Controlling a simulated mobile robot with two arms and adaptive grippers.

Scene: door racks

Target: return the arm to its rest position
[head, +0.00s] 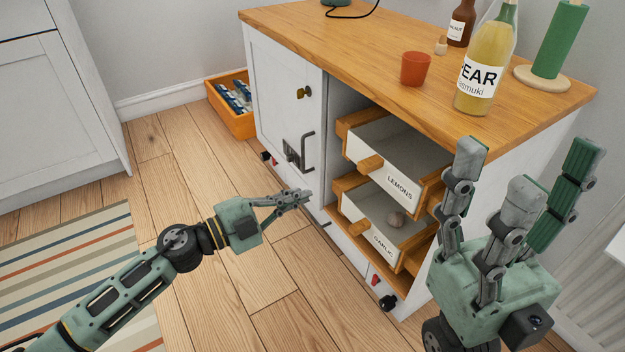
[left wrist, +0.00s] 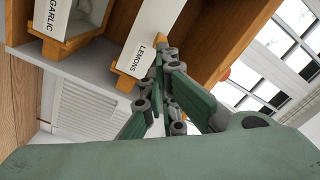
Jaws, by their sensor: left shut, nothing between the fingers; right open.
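My left gripper (head: 292,198) is shut and empty in the head view, held in front of the white cabinet (head: 283,110) below its door handle. Its closed fingers (left wrist: 165,85) also show in the left wrist view, in line with the drawer labelled LEMONS (left wrist: 150,30). My right gripper (head: 525,165) is open with its fingers pointing up, at the cabinet's right end. It holds nothing.
The LEMONS drawer (head: 385,158) and the GARLIC drawer (head: 372,233) stand pulled out, one above the other. A yellow bottle (head: 484,62), an orange cup (head: 414,69) and a green roll (head: 558,40) stand on the cabinet top. An orange crate (head: 236,118) sits on the floor.

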